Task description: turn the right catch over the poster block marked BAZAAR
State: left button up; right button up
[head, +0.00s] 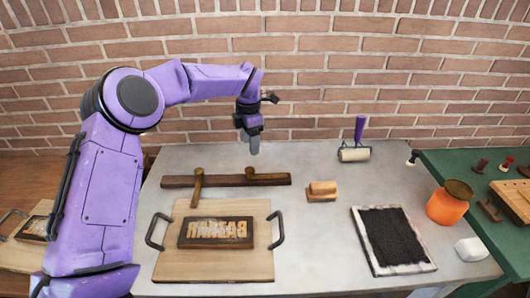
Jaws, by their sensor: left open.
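The poster block (216,233) is dark-framed with pale, reversed BAZAAR lettering. It lies on a light wooden board (175,265) with a dark handle at each side. A dark wooden bar (225,181) lies behind the board. The left catch (196,190) on it points forward, its end near the block's back edge. The right catch (268,176) lies along the bar, pointing right, with a round knob at its left end. My left gripper (254,150) is open and points down, above and behind the right catch, apart from it. My right gripper is out of view.
A small wooden block (322,191) sits right of the bar. A purple-handled roller (355,150) stands behind it. A black ink slab (390,238), an orange jar (449,203) and a white lump (471,249) are to the right. Grey table between is clear.

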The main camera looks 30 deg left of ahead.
aim_at(251, 168)
pick_arm(q)
jog(key=s+f, duration=0.1)
jog(key=f, duration=0.1)
jog(key=s+f+p, duration=0.1)
jog(key=f, duration=0.1)
jog(key=s+f+p, duration=0.1)
jog(key=f, duration=0.1)
jog(key=shift+a+f, duration=0.1)
jog(key=shift+f, duration=0.25)
jog(key=w+f, duration=0.2)
jog(key=f, duration=0.1)
jog(key=shift+w+f, duration=0.25)
jog(key=shift+f, duration=0.05)
jog(key=shift+s+r, duration=0.25)
jog(key=shift+s, duration=0.15)
jog(key=shift+s+r, duration=0.15)
jog(key=shift+s, duration=0.05)
jog(key=c, duration=0.4)
grip_shut()
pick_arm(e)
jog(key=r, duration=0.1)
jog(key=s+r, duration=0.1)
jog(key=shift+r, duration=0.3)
